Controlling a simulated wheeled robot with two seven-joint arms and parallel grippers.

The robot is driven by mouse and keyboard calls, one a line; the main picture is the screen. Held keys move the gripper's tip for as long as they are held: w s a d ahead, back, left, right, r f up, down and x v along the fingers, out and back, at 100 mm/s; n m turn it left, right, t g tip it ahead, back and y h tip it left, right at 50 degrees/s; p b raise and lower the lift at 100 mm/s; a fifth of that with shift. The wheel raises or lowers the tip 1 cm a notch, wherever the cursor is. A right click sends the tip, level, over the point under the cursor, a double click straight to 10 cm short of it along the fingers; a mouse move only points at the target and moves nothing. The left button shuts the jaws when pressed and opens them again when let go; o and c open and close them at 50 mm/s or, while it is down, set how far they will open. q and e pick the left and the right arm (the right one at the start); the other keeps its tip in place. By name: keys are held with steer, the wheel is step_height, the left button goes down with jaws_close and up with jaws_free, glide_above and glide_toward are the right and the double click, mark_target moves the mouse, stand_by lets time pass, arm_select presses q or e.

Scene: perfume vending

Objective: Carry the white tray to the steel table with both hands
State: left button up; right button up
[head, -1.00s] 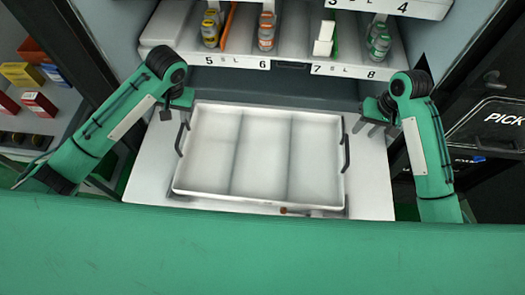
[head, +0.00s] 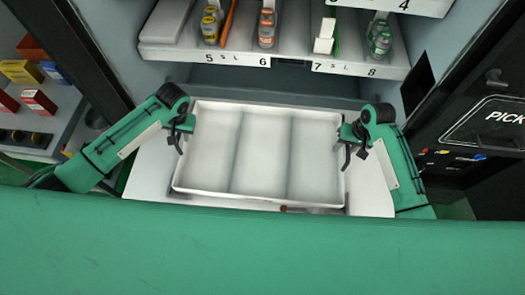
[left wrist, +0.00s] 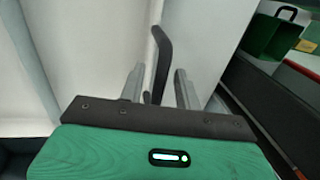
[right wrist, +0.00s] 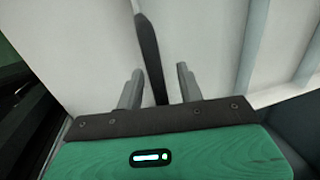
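The white tray (head: 263,155) is empty, with three shallow sections, and lies on a white surface in the machine's opening. It has a dark handle on each short side. My left gripper (head: 180,138) is at the tray's left handle; in the left wrist view the handle (left wrist: 161,58) stands between two open fingers (left wrist: 157,86). My right gripper (head: 345,148) is at the right handle; in the right wrist view that handle (right wrist: 150,50) passes between two open fingers (right wrist: 158,86). Neither pair of fingers is closed on its handle. The steel table cannot be made out.
A shelf (head: 200,55) with small bottles and number labels is above and behind the tray. Boxes (head: 38,100) stand on a shelf at left. A dark panel marked PICK (head: 495,118) is at right. A small reddish item (head: 284,209) lies at the tray's front edge.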

arm_select(q)
steer(key=shift+f, duration=0.25)
arm_select(e)
steer(key=shift+f, duration=0.2)
arm_select(q)
jaws_close()
arm_select(e)
jaws_close()
arm_select(q)
steer(key=shift+r, duration=0.1)
arm_select(e)
steer(key=shift+r, duration=0.1)
stand_by(0.7)
